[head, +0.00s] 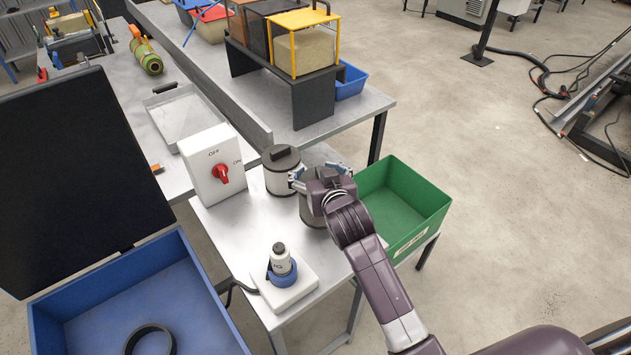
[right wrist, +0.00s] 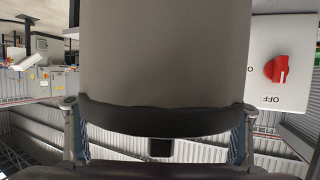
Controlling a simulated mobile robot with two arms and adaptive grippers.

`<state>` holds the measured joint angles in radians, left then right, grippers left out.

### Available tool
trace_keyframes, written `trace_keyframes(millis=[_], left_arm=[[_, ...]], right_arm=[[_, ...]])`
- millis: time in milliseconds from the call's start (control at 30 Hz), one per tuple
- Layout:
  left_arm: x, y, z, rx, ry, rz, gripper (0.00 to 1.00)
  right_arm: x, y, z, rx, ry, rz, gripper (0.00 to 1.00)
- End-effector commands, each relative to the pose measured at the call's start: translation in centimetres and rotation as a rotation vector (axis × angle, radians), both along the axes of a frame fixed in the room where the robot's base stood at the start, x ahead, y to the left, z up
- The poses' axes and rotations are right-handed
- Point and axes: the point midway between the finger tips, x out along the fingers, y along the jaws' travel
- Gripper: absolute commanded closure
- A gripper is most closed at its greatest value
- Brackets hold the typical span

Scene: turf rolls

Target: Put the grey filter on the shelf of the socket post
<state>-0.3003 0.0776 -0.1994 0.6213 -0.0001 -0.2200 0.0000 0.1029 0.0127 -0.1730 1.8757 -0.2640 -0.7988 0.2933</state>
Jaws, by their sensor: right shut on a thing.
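My right gripper (head: 312,180) is shut on a grey filter (head: 313,213), a round canister, at the back right of the small metal table. In the right wrist view the filter (right wrist: 165,55) fills the middle, its dark rim between the fingers. I cannot tell whether its base touches the table. A similar light grey canister with a black lid (head: 281,172) stands just to its left. A dark post (head: 487,28) with a square foot stands on the floor at the top right, a cable at its foot. Its top is cut off and no shelf shows. My left gripper is not in view.
A white switch box (head: 212,165) with a red knob stands left of the canisters. A green bin (head: 425,205) is close right of my gripper. A white base with a blue ring (head: 285,285) is at the table's front. Open floor lies right, with cables beyond.

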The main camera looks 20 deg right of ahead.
Motion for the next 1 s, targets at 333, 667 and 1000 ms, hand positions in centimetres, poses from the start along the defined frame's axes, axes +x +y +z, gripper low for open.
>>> trace_keyframes(millis=[333, 667, 1000], left_arm=[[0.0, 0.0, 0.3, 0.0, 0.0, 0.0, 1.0], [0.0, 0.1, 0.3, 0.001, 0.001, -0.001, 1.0], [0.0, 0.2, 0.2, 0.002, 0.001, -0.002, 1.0]], right_arm=[[0.0, -0.1, -4.1, -0.001, -0.001, -0.001, 0.65], [0.0, 0.0, -4.5, 0.0, -0.004, 0.0, 0.65], [0.0, 0.0, -4.8, 0.0, -0.001, 0.0, 0.04]])
